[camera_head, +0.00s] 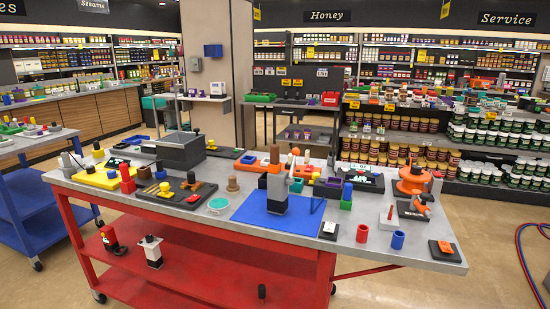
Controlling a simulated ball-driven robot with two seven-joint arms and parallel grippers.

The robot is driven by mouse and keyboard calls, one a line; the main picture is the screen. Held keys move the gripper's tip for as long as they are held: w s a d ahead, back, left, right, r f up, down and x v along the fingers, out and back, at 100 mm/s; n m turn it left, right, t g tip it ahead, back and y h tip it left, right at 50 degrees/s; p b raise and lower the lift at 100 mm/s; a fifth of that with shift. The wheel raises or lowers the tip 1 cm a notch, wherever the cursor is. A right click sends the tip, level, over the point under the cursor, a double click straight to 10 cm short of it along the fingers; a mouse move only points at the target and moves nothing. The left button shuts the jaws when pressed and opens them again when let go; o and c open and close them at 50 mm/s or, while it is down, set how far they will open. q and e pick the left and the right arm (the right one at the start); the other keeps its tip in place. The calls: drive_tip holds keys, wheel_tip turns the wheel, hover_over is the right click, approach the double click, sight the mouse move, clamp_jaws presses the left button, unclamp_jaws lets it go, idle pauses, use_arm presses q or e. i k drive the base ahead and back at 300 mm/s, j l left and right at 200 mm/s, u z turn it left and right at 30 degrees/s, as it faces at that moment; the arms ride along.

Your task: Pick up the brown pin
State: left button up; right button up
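A brown upright pin-like piece (275,155) stands near the back middle of the grey-topped red table, behind the blue mat. A shorter brown piece with a round top (233,184) stands on the grey table top, left of the blue mat. I cannot tell for sure which of these is the brown pin. Neither of my grippers shows in the head view.
The grey table (175,206) holds a blue mat (270,221) with a grey and dark pump-like device (277,192), a dark grey box (181,154), an orange device (412,180) and small cups. Its front middle edge is clear. A blue cart stands left; stocked shelves line the back.

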sight(274, 149)
drive_tip(key=i+l, duration=0.35)
drive_tip(key=i, duration=0.15)
drive_tip(key=i+l, duration=0.35)
drive_tip(key=i, duration=0.15)
